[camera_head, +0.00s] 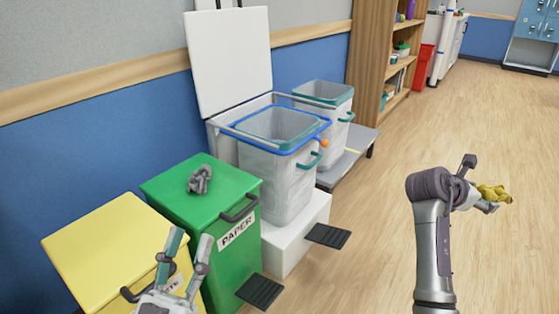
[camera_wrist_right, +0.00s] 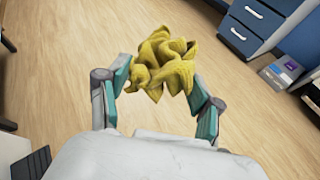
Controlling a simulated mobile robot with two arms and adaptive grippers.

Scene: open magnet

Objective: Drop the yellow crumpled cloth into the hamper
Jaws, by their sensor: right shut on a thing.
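The yellow crumpled cloth (camera_head: 494,192) is at the right of the head view, held in my right gripper (camera_head: 482,196). The right wrist view shows the cloth (camera_wrist_right: 163,60) between the two fingers of this gripper (camera_wrist_right: 160,85), above the wood floor. A translucent hamper (camera_head: 280,180) with a teal and blue rim stands on a white pedal base, with a white lid raised behind it. Its top is open. It is well left of the cloth. My left gripper (camera_head: 190,245) is open and empty, in front of the yellow and green bins.
A green bin (camera_head: 200,210) marked PAPER has a grey crumpled thing (camera_head: 200,179) on its shut lid. A yellow bin (camera_head: 110,250) stands left of it. A second teal-rimmed container (camera_head: 325,100) stands behind on a low platform (camera_head: 350,155). Floor between hamper and right arm is clear.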

